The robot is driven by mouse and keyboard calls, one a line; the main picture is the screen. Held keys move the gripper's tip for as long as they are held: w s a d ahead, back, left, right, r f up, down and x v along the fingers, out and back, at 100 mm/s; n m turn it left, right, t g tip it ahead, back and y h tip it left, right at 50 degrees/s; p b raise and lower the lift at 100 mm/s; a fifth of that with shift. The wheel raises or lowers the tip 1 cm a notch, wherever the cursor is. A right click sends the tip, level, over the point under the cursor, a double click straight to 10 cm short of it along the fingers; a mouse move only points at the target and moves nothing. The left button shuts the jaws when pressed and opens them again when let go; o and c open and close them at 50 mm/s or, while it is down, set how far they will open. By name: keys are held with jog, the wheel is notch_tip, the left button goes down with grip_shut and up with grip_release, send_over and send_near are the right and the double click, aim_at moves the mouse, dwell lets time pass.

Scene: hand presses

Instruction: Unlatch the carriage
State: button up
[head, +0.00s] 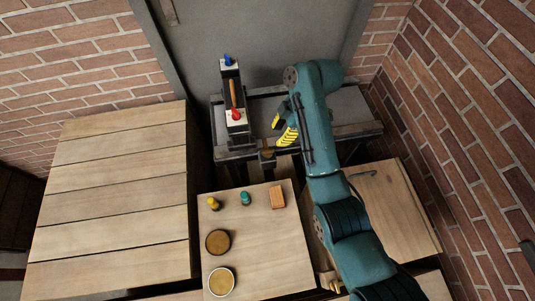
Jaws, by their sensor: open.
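A dark press (224,88) stands on a dark metal bench at the back. It has a pale top with a blue knob (228,60) and, nearer me, a pale plate with a red knob (236,115). An orange-brown bar (233,93) runs between them. I cannot tell which part is the carriage or the latch. My gripper (272,134), with yellow and black striped fingers, is open to the right of the red knob, apart from the press. A small dark fixture with a brownish top (267,153) is just below the fingers; contact cannot be told.
The dark bench (352,108) stands before a grey door panel. A wooden table (258,240) nearer me holds a yellow piece (213,203), a teal piece (246,198), an orange-brown block (277,196) and two round dishes (217,242). A slatted wooden top (115,200) fills the left; brick walls flank both sides.

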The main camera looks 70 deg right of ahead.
aim_at(268, 149)
jog(key=b+x, duration=0.3)
jog(key=x, duration=0.6)
jog(key=shift+w+f, duration=0.2)
jog(key=shift+f, duration=0.15)
grip_shut()
